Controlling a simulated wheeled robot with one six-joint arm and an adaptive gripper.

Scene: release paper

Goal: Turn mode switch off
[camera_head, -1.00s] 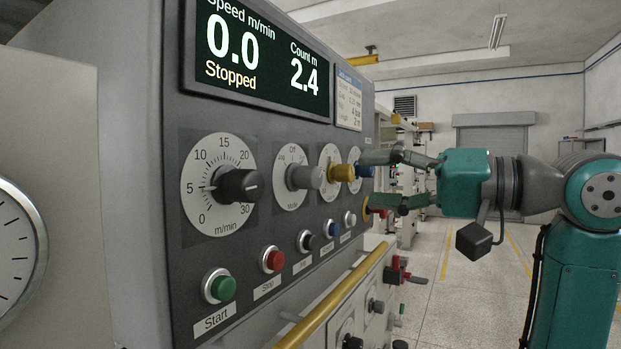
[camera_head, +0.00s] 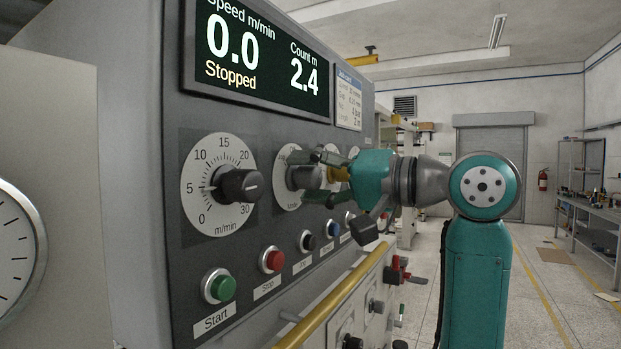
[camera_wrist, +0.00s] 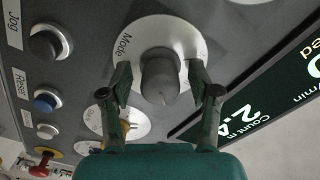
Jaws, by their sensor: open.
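The mode switch is a grey knob on a round white dial marked Mode, on the machine's dark panel. In the head view the knob (camera_head: 306,177) is partly covered by my gripper (camera_head: 316,177), which reaches in from the right. In the wrist view the knob (camera_wrist: 160,75) sits between the two fingers of my gripper (camera_wrist: 160,84). The fingers are open, one on each side, with a visible gap to the knob. The dial's off mark is hidden in both views.
The speed knob (camera_head: 237,185) is left of the mode switch. A yellow knob (camera_head: 338,174) is just right, partly behind my gripper. Push buttons, including green Start (camera_head: 219,287) and red Stop (camera_head: 272,260), line the panel below. A yellow rail (camera_head: 335,300) runs lower down.

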